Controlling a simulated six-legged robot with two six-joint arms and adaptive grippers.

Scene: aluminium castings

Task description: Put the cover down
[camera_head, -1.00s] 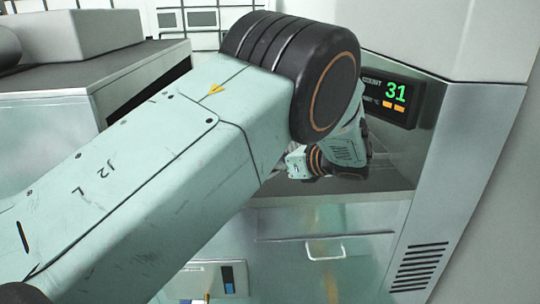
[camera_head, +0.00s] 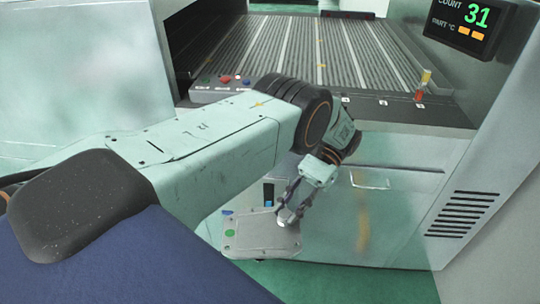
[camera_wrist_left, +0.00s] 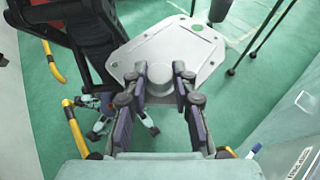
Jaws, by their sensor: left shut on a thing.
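The cover is a flat light-grey plate (camera_head: 258,237) with clipped corners, small holes and a green dot. In the head view it hangs in front of the machine's lower panel, below the conveyor bed. My left gripper (camera_head: 287,214) is shut on its raised round middle. In the left wrist view the fingers (camera_wrist_left: 160,80) close on both sides of the boss, and the cover (camera_wrist_left: 198,50) extends beyond them, above the green floor. My right gripper is in neither view now.
A ribbed conveyor bed (camera_head: 310,48) lies beyond my arm. A button panel (camera_head: 220,86) and a small red-and-yellow stack light (camera_head: 422,85) stand on its front edge. A counter display (camera_head: 468,22) reads 31. Yellow bent rails (camera_wrist_left: 76,128) show at left in the wrist view.

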